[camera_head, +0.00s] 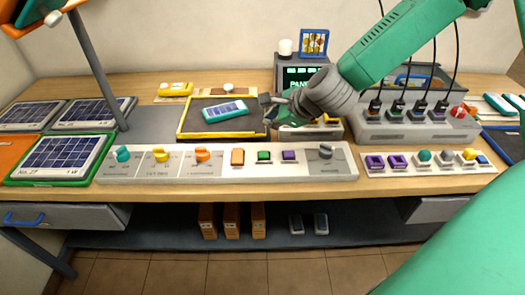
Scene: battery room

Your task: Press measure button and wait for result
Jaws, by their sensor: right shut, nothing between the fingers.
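My right gripper (270,110) reaches in from the upper right, over the right edge of the yellow-framed tray (205,135). Its fingers are shut and hold nothing. A small teal-framed panel (225,111) lies on the tray, just left of the gripper. Behind the gripper stands a dark device with a lit screen (300,72); its green text is partly hidden by my arm. A long control panel (225,170) in front carries coloured knobs and orange, green (264,157) and purple (289,156) buttons. I cannot tell which button is the measure button. My left gripper is not visible.
Solar panels (65,155) lie at the left, near a grey lamp post (98,65). A grey box with cables (415,125) and a plate of small knobs (425,172) stand at the right.

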